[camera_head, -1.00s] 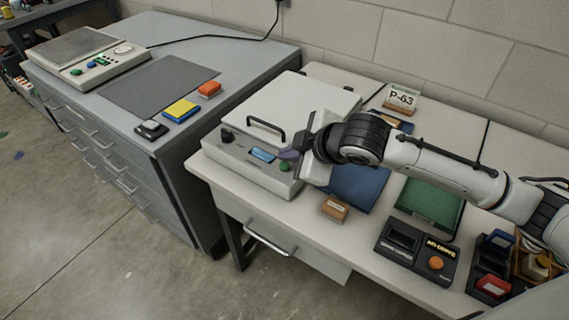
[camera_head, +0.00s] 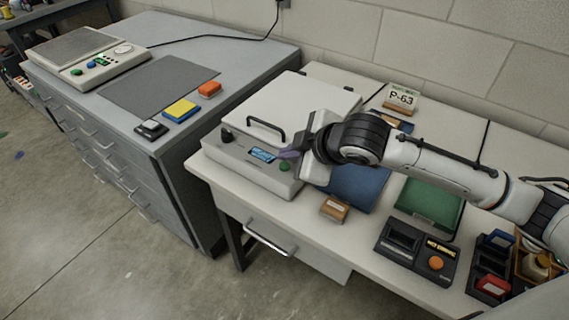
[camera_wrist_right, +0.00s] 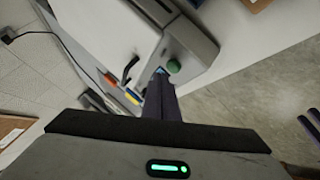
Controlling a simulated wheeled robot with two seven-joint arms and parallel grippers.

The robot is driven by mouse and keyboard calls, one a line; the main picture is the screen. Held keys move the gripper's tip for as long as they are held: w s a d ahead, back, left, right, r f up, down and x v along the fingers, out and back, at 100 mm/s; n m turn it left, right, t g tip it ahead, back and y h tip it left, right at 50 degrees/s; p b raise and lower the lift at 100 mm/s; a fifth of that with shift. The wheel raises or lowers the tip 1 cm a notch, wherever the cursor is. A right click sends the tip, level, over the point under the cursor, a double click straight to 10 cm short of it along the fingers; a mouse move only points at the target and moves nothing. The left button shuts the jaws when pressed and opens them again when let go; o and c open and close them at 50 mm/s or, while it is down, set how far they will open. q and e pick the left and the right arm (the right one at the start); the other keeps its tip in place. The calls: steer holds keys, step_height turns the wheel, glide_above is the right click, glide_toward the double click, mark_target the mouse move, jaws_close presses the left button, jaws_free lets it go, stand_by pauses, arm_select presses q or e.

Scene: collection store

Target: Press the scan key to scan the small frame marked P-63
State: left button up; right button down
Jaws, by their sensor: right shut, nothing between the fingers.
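The scanner stands on the white table with its pale lid (camera_head: 292,100) down, so its inside is hidden. Its front panel (camera_head: 240,160) has a black knob (camera_head: 227,135), a lit blue display (camera_head: 263,156) with lines of text, and a green key (camera_head: 285,167). The key also shows in the right wrist view (camera_wrist_right: 173,66). My right gripper (camera_head: 287,154) is shut and empty, its purple fingertips over the panel beside the display and just behind the green key. I cannot tell whether they touch the panel. A card marked P-63 (camera_head: 401,97) stands behind my right arm.
A blue mat (camera_head: 352,188), a small wooden block (camera_head: 335,208), a green tray (camera_head: 428,203) and a black device with an orange button (camera_head: 436,262) lie right of the scanner. A grey cabinet (camera_head: 240,60) with another console (camera_head: 90,60) stands left.

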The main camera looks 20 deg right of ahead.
steer(key=shift+f, duration=0.1)
steer(key=shift+f, duration=0.3)
